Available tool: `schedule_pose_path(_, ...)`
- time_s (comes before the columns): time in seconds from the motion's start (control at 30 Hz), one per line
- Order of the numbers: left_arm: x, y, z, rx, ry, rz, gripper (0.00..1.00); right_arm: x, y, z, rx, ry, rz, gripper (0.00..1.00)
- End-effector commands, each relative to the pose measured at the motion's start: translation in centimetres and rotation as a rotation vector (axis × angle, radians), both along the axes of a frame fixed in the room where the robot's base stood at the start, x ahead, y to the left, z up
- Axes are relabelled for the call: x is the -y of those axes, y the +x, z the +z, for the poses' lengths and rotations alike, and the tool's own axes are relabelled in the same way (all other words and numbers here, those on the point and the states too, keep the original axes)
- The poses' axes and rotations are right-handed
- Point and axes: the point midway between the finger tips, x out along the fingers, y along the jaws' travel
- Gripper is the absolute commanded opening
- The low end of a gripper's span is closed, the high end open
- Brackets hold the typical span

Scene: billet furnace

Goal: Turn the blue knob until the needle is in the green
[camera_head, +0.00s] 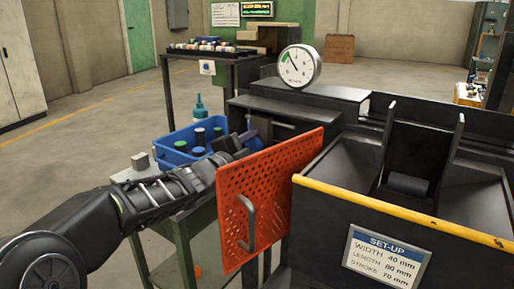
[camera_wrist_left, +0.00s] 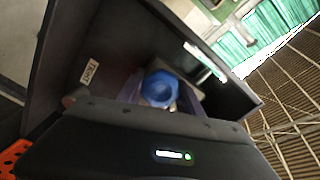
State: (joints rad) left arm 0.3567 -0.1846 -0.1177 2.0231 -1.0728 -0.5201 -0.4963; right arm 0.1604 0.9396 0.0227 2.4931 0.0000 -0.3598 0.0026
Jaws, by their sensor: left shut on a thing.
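The blue knob (camera_wrist_left: 160,88) shows in the left wrist view between the fingers of my left gripper (camera_wrist_left: 163,104), which is shut on it. The round white gauge (camera_head: 299,66) stands on top of the dark machine. It has a green sector at its upper left. Its thin needle seems to point up and left, near the green; whether it lies inside is too small to tell. My right gripper is not in view.
The orange perforated panel (camera_head: 270,188) with a handle stands close to my left wrist. A blue bin (camera_head: 174,154) with several bottles sits on the left. A dark hopper with a yellow edge (camera_head: 395,212) fills the right front. Open floor lies at the left.

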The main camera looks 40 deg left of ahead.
Motion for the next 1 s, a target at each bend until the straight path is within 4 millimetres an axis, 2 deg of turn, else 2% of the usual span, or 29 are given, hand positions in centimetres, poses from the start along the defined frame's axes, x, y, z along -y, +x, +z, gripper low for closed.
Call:
schedule_pose_path(0.27, 0.0, 0.0, 0.0, -0.001, 0.000, 0.000, 0.02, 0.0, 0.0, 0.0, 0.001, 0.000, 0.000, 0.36)
schedule_pose_path(0.3, 0.0, 0.0, 0.0, -0.001, 0.000, 0.000, 0.43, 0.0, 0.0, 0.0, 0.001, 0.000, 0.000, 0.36)
schedule_pose_path(0.57, 0.0, 0.0, 0.0, -0.001, 0.000, 0.000, 0.64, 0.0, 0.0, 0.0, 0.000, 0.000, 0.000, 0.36)
schedule_pose_path(0.87, 0.0, -0.2, 0.0, 0.000, -0.001, 0.000, 0.64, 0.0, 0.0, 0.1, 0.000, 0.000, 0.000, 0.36)
schedule_pose_path(1.0, 0.0, -1.4, 0.2, 0.001, 0.000, 0.000, 0.64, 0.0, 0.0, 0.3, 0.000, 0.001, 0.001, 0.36)
